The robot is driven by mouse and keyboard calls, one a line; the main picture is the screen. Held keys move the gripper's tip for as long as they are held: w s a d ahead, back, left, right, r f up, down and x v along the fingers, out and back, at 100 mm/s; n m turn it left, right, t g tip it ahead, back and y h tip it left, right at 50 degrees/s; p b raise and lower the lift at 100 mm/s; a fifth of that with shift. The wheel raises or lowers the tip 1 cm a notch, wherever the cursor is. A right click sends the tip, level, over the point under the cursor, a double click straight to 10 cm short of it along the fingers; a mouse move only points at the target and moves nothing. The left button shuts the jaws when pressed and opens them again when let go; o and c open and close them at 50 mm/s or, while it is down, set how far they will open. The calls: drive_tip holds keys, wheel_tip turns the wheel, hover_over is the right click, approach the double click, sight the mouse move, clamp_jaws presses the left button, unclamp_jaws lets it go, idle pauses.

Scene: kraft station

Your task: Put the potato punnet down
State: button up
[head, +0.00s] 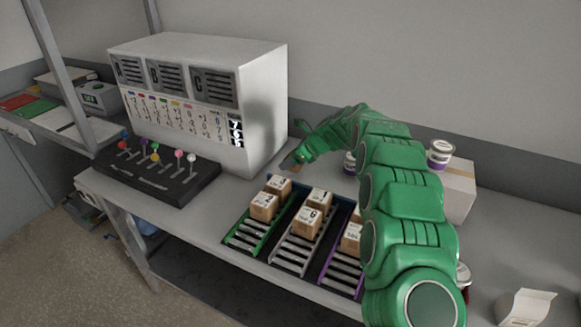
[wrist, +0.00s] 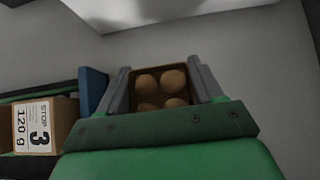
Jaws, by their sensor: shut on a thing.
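The potato punnet (wrist: 160,69) is a small brown open box with several round brown potatoes in it. In the wrist view it sits between the two grey fingers of my gripper (wrist: 160,80), which is shut on it. In the head view my gripper (head: 293,163) is at the far end of my green arm, close to the right side of the white machine and behind the lanes. The punnet is too small there to make out clearly. I cannot tell whether its base touches the bench.
A white machine (head: 262,110) stands at the back, with a black lever panel (head: 160,182) before it. Roller lanes (head: 295,252) hold several labelled boxes (head: 307,220); one box (wrist: 40,128) is left of the punnet in the wrist view.

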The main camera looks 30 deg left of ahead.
drive_tip(key=shift+w+f, duration=0.1)
drive_tip(key=shift+f, duration=1.5)
drive_tip(key=shift+f, duration=0.15)
drive_tip(key=o, duration=1.2)
drive_tip(key=shift+v, duration=6.1)
drive_tip(key=shift+a, duration=0.1)
